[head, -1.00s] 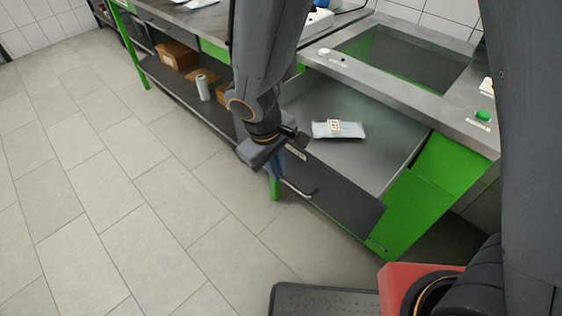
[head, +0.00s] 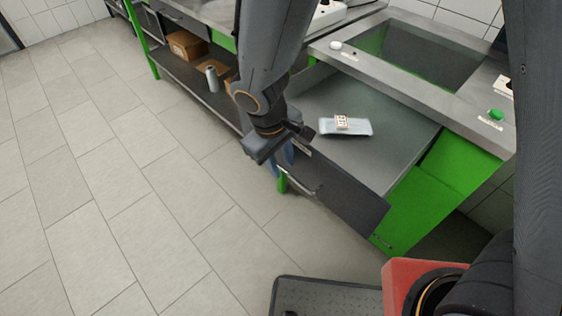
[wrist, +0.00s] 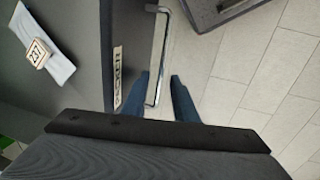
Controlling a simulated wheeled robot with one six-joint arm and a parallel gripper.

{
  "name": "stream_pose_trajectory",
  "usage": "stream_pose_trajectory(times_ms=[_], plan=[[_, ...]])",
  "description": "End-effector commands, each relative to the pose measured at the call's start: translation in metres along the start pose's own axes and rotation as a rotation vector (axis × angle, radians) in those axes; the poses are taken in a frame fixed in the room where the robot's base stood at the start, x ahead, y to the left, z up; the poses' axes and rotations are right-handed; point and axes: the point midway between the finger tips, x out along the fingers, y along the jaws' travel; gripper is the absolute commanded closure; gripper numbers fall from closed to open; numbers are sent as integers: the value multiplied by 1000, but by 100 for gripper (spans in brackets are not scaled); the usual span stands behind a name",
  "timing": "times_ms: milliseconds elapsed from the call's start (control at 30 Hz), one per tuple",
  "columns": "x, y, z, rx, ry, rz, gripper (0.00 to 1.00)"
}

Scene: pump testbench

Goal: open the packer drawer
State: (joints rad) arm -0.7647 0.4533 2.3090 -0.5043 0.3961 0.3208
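The packer drawer (head: 345,192) stands pulled out, with its dark front panel well away from the bench and its grey interior exposed. A label ending in "CKER" (wrist: 118,72) is on the panel in the wrist view. The drawer's metal bar handle (wrist: 163,50) runs along the front. My gripper (head: 281,164) is at the left end of the handle in the head view. In the wrist view its blue fingers (wrist: 160,95) stand apart on either side of the bar, with visible gaps.
The bench top (head: 425,85) has a recessed area and a green button (head: 496,114). Cardboard boxes (head: 187,44) and a roll (head: 212,78) sit on a lower shelf. The tiled floor at left is clear.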

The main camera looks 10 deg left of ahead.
Motion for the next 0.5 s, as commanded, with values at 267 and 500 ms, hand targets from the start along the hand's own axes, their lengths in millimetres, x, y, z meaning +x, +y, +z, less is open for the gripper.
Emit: stream_pose_trajectory(times_ms=[267, 500], plan=[[-37, 0, -1, 1, 5, 1, 74], [-69, 0, -1, -1, 4, 1, 74]])
